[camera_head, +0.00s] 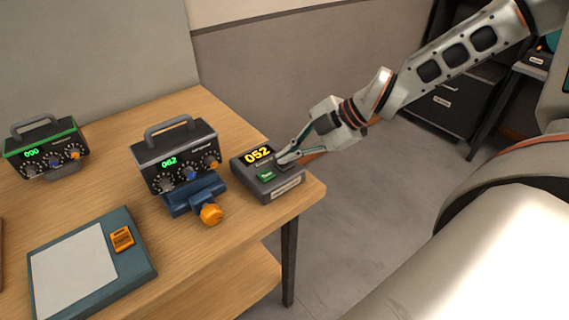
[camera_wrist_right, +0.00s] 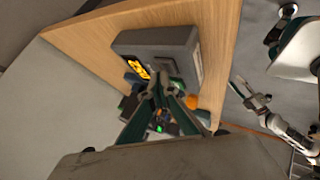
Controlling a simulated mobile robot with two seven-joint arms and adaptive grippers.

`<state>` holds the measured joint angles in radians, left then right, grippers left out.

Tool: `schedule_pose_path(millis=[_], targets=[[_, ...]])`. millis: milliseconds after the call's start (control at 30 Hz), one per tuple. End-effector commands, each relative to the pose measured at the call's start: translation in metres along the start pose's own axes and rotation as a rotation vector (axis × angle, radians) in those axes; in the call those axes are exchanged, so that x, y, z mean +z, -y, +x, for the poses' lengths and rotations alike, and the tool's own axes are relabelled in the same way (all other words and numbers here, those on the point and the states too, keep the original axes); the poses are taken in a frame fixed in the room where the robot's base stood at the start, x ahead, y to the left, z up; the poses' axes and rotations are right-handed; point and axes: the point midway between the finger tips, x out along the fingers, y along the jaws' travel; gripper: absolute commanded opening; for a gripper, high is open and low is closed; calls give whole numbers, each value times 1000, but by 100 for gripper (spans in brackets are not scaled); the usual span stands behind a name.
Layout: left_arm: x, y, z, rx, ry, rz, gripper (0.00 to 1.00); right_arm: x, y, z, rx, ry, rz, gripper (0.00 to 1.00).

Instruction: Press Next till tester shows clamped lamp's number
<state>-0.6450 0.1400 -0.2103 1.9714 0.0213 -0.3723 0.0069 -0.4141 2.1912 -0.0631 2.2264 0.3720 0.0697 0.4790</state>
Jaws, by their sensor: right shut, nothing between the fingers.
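The tester (camera_head: 283,187) is a dark grey box at the table's right corner, its yellow display reading 052. It has a green button (camera_head: 266,176) with a label too small to read surely. My right gripper (camera_head: 286,158) is shut and empty, its tips at the tester's top beside the display and hiding the spot under them. The tester also shows in the right wrist view (camera_wrist_right: 160,42). A lamp unit (camera_head: 178,152) showing 062 in green sits in the blue clamp (camera_head: 190,196) with an orange knob. My left gripper (camera_wrist_right: 251,95) shows only in the right wrist view, fingers apart.
A green-edged unit (camera_head: 45,150), its display seeming to read 090, stands at the back left. A teal-framed panel (camera_head: 140,277) with an orange device (camera_head: 122,239) lies at the front. The table (camera_head: 240,245) ends just right of the tester.

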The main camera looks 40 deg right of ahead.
Motion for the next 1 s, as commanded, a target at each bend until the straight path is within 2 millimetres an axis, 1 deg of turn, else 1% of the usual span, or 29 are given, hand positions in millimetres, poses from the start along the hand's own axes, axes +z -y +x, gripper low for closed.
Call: schedule_pose_path(millis=[700, 1000], targets=[[8, -2, 2, 2, 6, -2, 40, 4, 4, 5, 0, 0, 0, 0], [7, -2, 2, 2, 6, -2, 40, 3, 3, 4, 0, 0, 0, 0]])
